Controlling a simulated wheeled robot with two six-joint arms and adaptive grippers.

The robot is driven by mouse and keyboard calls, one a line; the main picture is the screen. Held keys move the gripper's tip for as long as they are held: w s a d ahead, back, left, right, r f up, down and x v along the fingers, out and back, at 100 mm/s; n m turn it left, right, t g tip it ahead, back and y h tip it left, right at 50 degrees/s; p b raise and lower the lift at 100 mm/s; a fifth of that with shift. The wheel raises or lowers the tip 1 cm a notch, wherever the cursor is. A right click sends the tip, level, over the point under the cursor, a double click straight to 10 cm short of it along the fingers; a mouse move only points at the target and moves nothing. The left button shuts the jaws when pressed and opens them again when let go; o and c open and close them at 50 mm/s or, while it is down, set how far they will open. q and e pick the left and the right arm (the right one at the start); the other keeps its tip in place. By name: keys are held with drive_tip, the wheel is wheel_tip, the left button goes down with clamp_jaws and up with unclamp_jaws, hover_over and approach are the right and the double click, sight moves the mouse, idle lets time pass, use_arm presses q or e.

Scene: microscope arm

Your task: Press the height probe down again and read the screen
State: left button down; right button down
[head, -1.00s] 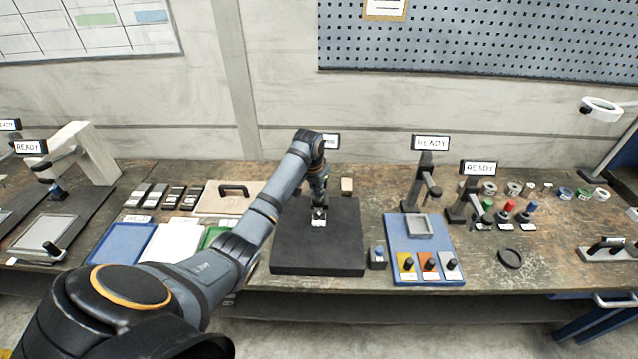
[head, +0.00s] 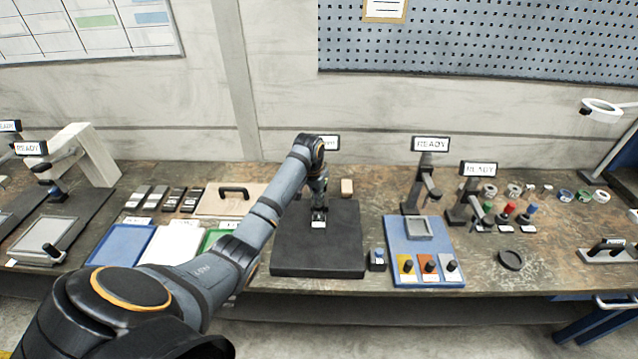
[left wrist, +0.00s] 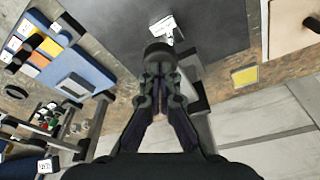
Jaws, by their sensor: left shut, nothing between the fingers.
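The height probe stands on a dark flat plate (head: 345,255) in the middle of the bench, mostly hidden by my left arm in the head view. In the left wrist view a dark round cap (left wrist: 158,52) of the probe shows just past the fingertips, with a small white piece (left wrist: 163,28) beyond it. My left gripper (head: 319,208) is shut and empty, pointing down at the probe; its fingers (left wrist: 158,82) are together. I cannot tell whether they touch the cap. The probe's screen (head: 330,142) is partly covered by my arm, and its text is unreadable. My right gripper is not in view.
A small dark block with a blue top (head: 377,258) stands right of the plate. Further right are a blue board (head: 398,238) with coloured tiles, and stands with READY screens (head: 430,144). Trays (head: 120,243) lie left.

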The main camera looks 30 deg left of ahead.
use_arm(q)
wheel_tip(320, 180, up, 2)
drive_tip(key=shift+r+p, duration=0.1)
drive_tip(key=shift+p, duration=0.7)
drive_tip(key=shift+r, duration=2.55)
wheel_tip(320, 180, up, 7)
drive_tip(key=s, duration=0.1)
drive_tip(key=shift+s+r, duration=0.2)
drive_tip(key=shift+s, duration=0.05)
